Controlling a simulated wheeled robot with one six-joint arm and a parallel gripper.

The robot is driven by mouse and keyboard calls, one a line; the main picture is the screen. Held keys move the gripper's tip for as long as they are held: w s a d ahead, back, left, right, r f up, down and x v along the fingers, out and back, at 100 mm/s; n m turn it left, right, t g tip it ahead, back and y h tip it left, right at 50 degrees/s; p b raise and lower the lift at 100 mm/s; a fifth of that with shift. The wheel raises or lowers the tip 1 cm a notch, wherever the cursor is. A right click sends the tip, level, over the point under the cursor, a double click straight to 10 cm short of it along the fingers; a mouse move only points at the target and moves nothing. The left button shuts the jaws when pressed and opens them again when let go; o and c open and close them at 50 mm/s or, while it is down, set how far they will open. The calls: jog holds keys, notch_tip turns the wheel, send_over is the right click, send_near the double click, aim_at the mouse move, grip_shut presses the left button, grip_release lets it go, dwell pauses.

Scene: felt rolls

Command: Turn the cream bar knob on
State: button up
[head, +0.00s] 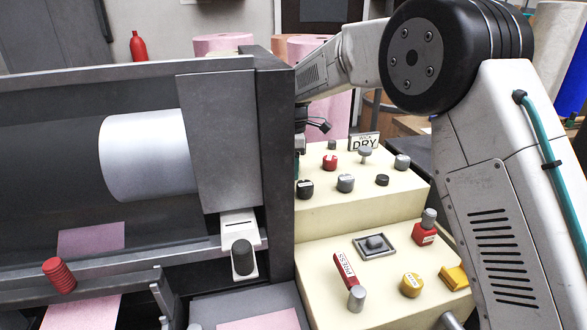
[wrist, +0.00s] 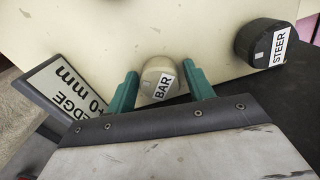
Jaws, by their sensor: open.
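The cream bar knob (wrist: 157,72) shows in the wrist view, round, with a white label reading BAR, on a cream panel. My gripper (wrist: 161,76) is open. Its two teal fingers stand on either side of the knob, the left finger to its left and the right finger to its right. I cannot tell whether either finger touches it. The knob's lower part is hidden behind my gripper's body. In the head view the knob is not visible, and my gripper is mostly hidden beside the dark machine post.
A black STEER knob (wrist: 262,42) is to the right in the wrist view, and a plate reading EDGE 40 mm (wrist: 62,88) to the left. In the head view, the stepped cream console (head: 345,215) carries several knobs, a red PRESS lever (head: 345,270) and a DRY sign (head: 364,143).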

jog(key=n, duration=0.5)
jog(key=shift+n, duration=0.3)
jog(key=c, duration=1)
jog(key=m, duration=0.5)
jog(key=shift+m, duration=0.6)
jog(key=m, duration=0.5)
jog(key=o, duration=1)
